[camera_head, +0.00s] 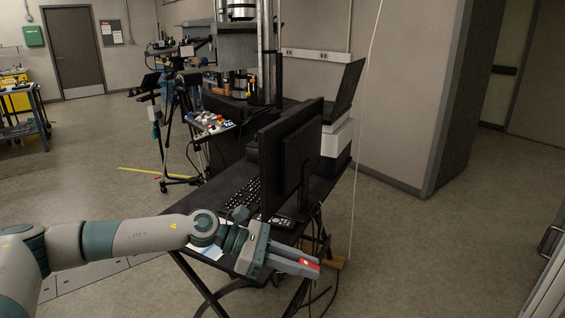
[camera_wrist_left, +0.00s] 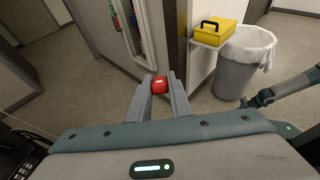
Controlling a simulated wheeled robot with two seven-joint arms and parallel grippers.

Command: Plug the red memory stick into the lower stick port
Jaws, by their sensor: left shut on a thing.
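The red memory stick (camera_head: 311,263) is small and sits between the fingertips of my left gripper (camera_head: 304,266). The left wrist view also shows the red stick (camera_wrist_left: 159,85) at the tips of the two grey fingers, which are shut on it. The left gripper is beside the near right end of the dark desk, in front of the monitor (camera_head: 291,158), and points to the right. I cannot make out the lower stick port in either view. My right gripper does not show clearly in either view.
The dark desk (camera_head: 322,186) carries a keyboard (camera_head: 241,195) and the monitor. Cables hang by its near right end. The left wrist view shows a yellow case (camera_wrist_left: 218,32) and a grey bin (camera_wrist_left: 243,65). The floor right of the desk is clear.

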